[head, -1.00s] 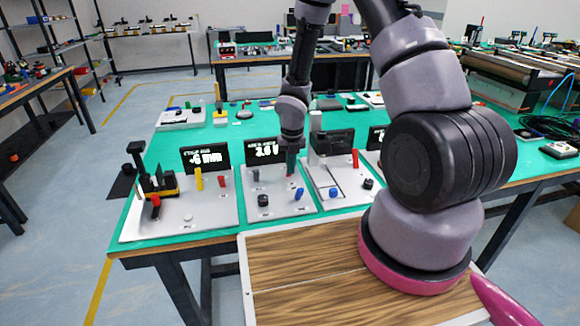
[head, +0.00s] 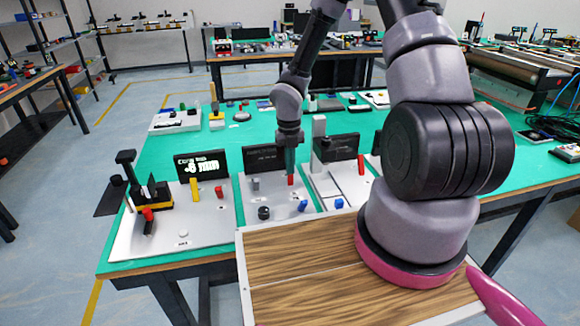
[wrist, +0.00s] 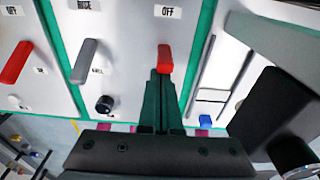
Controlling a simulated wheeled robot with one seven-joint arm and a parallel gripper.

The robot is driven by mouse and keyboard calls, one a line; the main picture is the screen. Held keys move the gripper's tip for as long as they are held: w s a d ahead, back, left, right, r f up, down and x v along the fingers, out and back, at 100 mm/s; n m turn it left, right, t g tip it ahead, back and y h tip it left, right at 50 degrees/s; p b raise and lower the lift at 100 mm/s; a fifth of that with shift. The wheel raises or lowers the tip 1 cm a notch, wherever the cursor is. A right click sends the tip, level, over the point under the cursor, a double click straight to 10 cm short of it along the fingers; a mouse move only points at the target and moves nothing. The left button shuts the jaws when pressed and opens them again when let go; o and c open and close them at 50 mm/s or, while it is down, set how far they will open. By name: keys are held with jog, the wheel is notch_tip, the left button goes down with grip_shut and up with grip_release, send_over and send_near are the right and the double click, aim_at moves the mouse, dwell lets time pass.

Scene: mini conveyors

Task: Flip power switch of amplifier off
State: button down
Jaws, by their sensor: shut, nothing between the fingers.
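I take the middle panel (head: 278,216) to be the amplifier; its name is not readable. Its display (head: 265,158) is dark with faint text. Its red switch lever (head: 291,181) also shows in the wrist view (wrist: 165,58), just below an "OFF" label (wrist: 168,12). My gripper (head: 289,170) points down at this lever. In the wrist view my gripper (wrist: 160,80) is shut and empty, its fingertips at the lever's lower end; whether they touch cannot be told. A grey lever (wrist: 85,60) and a black knob (wrist: 104,104) are left of it.
The left panel (head: 195,228) has a lit display (head: 201,166), a yellow lever (head: 194,188) and a red lever (head: 219,191). The right panel has a grey post (head: 319,140), a red lever (head: 361,164) and a blue knob (head: 339,203). Green table (head: 160,170) behind is partly clear.

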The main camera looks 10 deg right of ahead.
jog(key=shift+w, duration=0.9)
jog(key=shift+r, duration=0.15)
jog(key=shift+r, duration=0.65)
jog(key=shift+s, duration=0.1)
